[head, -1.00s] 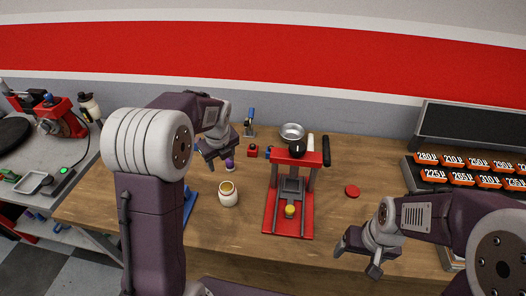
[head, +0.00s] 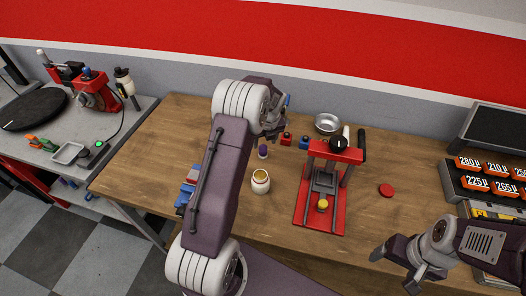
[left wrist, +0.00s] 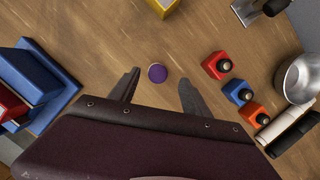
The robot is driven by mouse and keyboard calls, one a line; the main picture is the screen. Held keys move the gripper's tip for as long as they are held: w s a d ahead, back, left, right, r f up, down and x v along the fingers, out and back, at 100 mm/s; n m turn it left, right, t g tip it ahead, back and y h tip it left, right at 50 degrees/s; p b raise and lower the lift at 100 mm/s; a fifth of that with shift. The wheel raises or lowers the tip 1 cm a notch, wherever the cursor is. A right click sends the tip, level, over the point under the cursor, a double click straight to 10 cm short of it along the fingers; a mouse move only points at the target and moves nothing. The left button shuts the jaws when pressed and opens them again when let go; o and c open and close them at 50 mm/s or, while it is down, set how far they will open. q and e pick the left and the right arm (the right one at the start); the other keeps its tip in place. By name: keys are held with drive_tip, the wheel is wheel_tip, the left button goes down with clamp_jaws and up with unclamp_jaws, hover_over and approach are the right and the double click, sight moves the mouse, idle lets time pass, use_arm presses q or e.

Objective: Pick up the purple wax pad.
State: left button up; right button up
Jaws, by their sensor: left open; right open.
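The purple wax pad (head: 263,152) stands on the wooden bench behind the cream jar. In the left wrist view it shows from above as a round purple disc (left wrist: 157,73), between and slightly beyond the fingertips. My left gripper (left wrist: 158,80) is open and empty, above the bench, its fingers either side of the pad in that view. I cannot tell its exact height. In the head view the left gripper (head: 274,124) is partly hidden by my own forearm. My right gripper (head: 394,272) is open and empty near the front right of the bench.
Red and blue knobbed blocks (left wrist: 238,91) and a metal bowl (head: 327,123) lie right of the pad. A cream jar (head: 260,182) and a red press (head: 322,215) stand in front. A blue rack (head: 187,190) is at the left. Bare wood surrounds the pad.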

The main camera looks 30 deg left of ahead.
sight(263, 146)
use_arm(q)
drive_tip(key=x, duration=0.4)
drive_tip(key=shift+s+p, duration=0.2)
drive_tip(key=shift+p, duration=0.2)
drive_tip(key=shift+w+a+f, duration=0.15)
drive_tip(key=shift+f, duration=0.3)
drive_tip(key=shift+r, duration=0.15)
drive_tip(key=c, duration=0.9)
clamp_jaws()
drive_tip(key=shift+r, duration=0.6)
wheel_tip(263, 146, up, 3)
drive_tip(key=shift+r+b, duration=0.1)
drive_tip(key=shift+b, duration=0.3)
drive_tip(key=w+d+r, duration=0.1)
drive_tip(key=d+r, duration=0.2)
drive_tip(key=d, duration=0.2)
drive_tip(key=w+d+r+b, duration=0.1)
drive_tip(key=d+r, duration=0.2)
drive_tip(key=d, duration=0.3)
drive_tip(key=shift+w+d+r, duration=0.25)
drive_tip(key=shift+r, duration=0.05)
